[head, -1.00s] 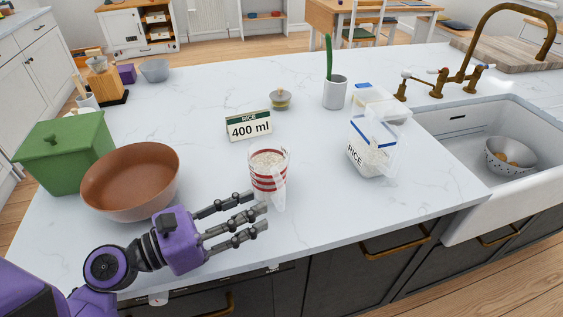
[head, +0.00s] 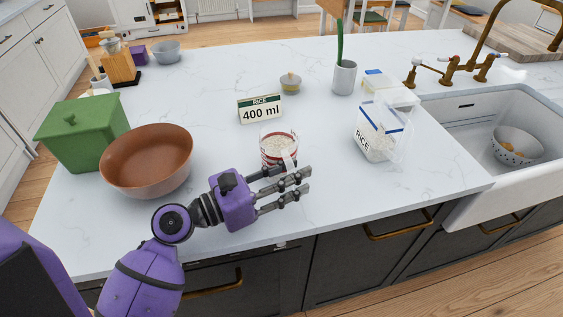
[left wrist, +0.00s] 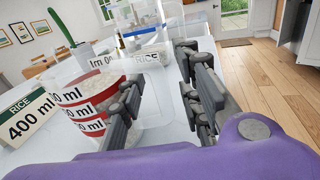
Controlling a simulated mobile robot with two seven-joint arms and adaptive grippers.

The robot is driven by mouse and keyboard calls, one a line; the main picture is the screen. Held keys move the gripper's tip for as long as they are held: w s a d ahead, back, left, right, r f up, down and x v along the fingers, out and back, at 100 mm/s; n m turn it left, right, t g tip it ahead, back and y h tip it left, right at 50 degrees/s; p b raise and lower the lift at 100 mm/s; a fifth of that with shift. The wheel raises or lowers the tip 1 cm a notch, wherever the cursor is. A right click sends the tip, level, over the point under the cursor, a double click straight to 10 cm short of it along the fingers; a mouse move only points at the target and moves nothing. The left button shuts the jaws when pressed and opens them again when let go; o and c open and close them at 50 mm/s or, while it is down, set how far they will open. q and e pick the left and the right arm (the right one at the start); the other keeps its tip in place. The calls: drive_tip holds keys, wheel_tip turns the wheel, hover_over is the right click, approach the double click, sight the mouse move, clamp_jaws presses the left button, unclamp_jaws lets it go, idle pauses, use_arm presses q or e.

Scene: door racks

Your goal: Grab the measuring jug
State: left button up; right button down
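The measuring jug (head: 279,146) is clear with red bands and holds white rice. It stands upright on the white counter. My left gripper (head: 285,186) is just in front of it, its fingers pointing right and partly covering the jug's lower part. In the left wrist view the jug (left wrist: 83,103) is at the left, beside one finger. The fingers of my left gripper (left wrist: 165,100) are spread apart. A clear part, seemingly the jug's handle, shows between them; I cannot tell whether they touch it. My right gripper is not in view.
A brown bowl (head: 146,158) and green box (head: 82,132) stand left. A "RICE 400 ml" card (head: 260,108) is behind the jug. The counter between jug and bag is clear.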

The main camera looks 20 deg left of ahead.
use_arm(q)
clamp_jaws()
drive_tip(key=shift+r, duration=0.1)
